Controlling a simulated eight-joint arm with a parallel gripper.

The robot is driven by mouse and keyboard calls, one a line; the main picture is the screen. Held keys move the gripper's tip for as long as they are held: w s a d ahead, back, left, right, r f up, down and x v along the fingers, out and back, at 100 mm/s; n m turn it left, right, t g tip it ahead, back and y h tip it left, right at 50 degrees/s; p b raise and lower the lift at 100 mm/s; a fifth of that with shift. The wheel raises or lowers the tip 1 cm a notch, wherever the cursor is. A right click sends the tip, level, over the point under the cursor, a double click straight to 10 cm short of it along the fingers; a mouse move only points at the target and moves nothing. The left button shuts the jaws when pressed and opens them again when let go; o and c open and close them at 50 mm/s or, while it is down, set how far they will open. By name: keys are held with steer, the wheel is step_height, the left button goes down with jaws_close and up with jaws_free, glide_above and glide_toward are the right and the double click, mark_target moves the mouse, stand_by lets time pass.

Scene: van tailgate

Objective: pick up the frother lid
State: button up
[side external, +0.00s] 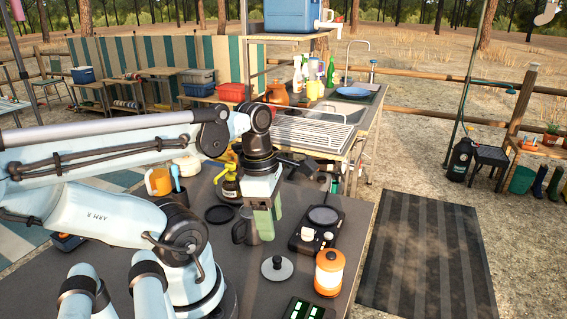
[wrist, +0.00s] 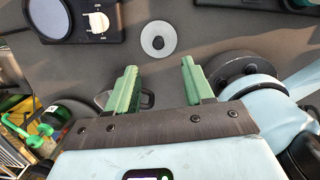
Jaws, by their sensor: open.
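The frother lid (side external: 277,267) is a small grey disc with a dark knob, lying flat on the dark tabletop. In the wrist view the lid (wrist: 158,40) is a pale ring with a dark centre, ahead of and between my fingertips, apart from them. My gripper (side external: 264,226) points down with green fingers, above the table and behind the lid. In the wrist view my gripper (wrist: 158,76) is open with nothing between its fingers. A dark grey jug (side external: 243,230) stands beside the fingers, and the left finger partly hides it in the wrist view.
A black burner unit (side external: 317,228) and an orange lantern (side external: 329,272) stand right of the lid. A dark box with light panels (side external: 308,308) is at the front edge.

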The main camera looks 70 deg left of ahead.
mark_target(277, 258)
steer(key=shift+w+d+f, duration=0.1)
steer(key=shift+w+f, duration=0.1)
steer(key=shift+f, duration=1.5)
steer(key=shift+w+f, duration=0.15)
steer(key=shift+f, duration=1.55)
steer(key=shift+w+d+f, duration=0.1)
steer(key=shift+w+f, duration=0.1)
steer(key=shift+f, duration=1.5)
jaws_close()
